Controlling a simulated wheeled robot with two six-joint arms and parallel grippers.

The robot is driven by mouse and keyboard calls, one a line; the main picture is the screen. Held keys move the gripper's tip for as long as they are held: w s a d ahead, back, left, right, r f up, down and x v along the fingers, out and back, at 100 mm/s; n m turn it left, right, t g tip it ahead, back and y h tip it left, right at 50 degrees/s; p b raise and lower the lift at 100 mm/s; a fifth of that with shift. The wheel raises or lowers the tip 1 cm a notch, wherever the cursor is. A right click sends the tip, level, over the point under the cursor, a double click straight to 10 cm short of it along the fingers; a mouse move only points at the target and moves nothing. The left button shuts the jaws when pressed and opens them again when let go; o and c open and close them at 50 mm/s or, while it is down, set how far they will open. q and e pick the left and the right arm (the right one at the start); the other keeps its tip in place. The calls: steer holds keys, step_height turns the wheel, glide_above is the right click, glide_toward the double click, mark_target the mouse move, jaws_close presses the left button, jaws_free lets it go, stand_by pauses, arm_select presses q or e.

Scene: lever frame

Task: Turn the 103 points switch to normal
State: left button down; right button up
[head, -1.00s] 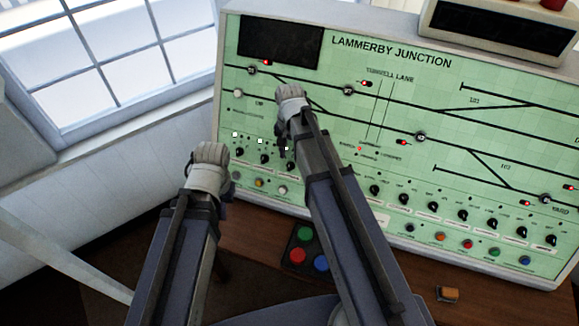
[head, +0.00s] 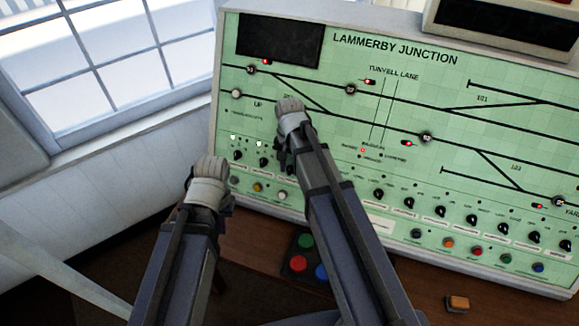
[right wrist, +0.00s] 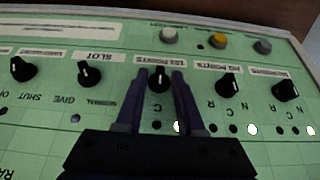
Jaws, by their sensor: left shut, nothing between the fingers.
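The signal panel (head: 420,100) is pale green, with a row of black rotary knobs along its lower part. In the right wrist view the panel appears upside down. My right gripper (right wrist: 160,76) has one finger on each side of a black points knob (right wrist: 158,82). The knob's white mark points up in that view. Its label (right wrist: 153,58) looks like 103 points but is hard to read. I cannot tell whether the fingers press on the knob. In the head view my right arm hides this knob. My left gripper (head: 228,203) is shut and empty, low in front of the panel's left edge.
Neighbouring points knobs (right wrist: 229,87) and a slot knob (right wrist: 90,74) flank the right gripper closely. White lamps (right wrist: 178,128) are lit near the points knobs. A box with coloured buttons (head: 299,264) and a small orange-brown block (head: 457,303) are on the wooden desk (head: 400,275).

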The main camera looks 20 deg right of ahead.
jaws_close()
steer(key=shift+w+a+f+n+g+h, duration=0.1)
steer(key=shift+w+a+n+g+h, duration=0.1)
steer(key=shift+n+g+h, duration=0.3)
steer(key=shift+a+f+n+g+h+b, duration=0.2)
steer(key=shift+n+g+h+b, duration=0.25)
steer(key=shift+h+b, duration=0.5)
steer(key=n+h+b, duration=0.1)
steer(key=g+h+b, duration=0.1)
steer(key=h, duration=0.1)
steer(key=shift+w+a+f+n, duration=0.1)
steer(key=shift+a+f+n, duration=0.1)
steer(key=shift+n, duration=0.15)
steer(key=shift+r+n+h+b, duration=0.15)
steer(key=shift+n+h+b, duration=0.25)
steer(key=shift+h+b, duration=0.35)
steer(key=shift+r, duration=0.1)
